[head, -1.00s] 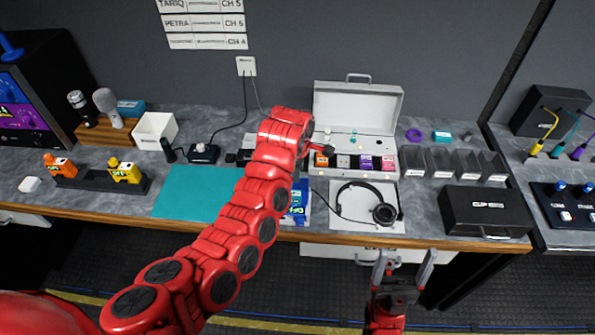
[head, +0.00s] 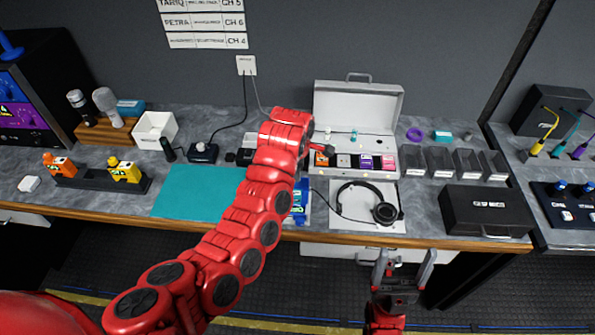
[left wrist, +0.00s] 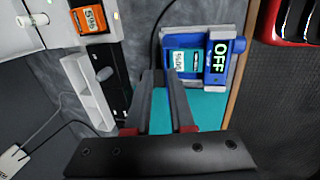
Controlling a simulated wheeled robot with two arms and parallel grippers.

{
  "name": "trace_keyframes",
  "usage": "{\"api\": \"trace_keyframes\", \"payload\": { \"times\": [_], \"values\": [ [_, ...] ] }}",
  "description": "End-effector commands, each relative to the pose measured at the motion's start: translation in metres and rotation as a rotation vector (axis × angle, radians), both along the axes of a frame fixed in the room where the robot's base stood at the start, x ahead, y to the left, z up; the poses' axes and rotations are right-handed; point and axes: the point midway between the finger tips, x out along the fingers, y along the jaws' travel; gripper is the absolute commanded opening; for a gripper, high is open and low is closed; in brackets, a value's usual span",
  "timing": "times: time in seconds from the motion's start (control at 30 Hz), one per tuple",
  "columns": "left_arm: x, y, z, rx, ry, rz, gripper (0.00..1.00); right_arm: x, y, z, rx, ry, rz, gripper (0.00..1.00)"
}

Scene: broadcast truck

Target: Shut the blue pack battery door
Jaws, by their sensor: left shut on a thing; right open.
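The blue pack (left wrist: 217,42) shows in the left wrist view with a lit OFF display. Its bay is in sight, with a white-labelled battery (left wrist: 179,60) in it. In the head view the blue pack (head: 302,215) is mostly hidden behind my left arm. My left gripper (left wrist: 163,73) has its fingertips close together at the pack's edge beside the bay. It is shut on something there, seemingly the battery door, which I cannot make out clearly. My right gripper (head: 404,256) is open and empty in front of the counter edge.
A teal mat (head: 197,192) lies left of the pack. A headset (head: 383,212) on a white sheet lies to the right. An open case (head: 357,102) with coloured batteries stands behind. A black case (head: 486,212) is further right.

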Motion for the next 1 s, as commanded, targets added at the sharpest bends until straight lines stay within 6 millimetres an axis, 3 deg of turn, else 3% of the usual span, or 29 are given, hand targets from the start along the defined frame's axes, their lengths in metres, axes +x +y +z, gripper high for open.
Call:
{"api": "trace_keyframes", "payload": {
  "times": [0.37,1.0],
  "values": [
    [-0.004,-0.002,-0.004,-0.003,-0.043,0.000,0.00,0.000,0.000,-0.017,0.000,0.000,0.000,0.84],
    [-0.027,-0.002,-0.013,-0.004,-0.300,-0.002,0.00,0.000,0.000,-0.075,0.000,0.000,0.000,0.84]
  ]
}}
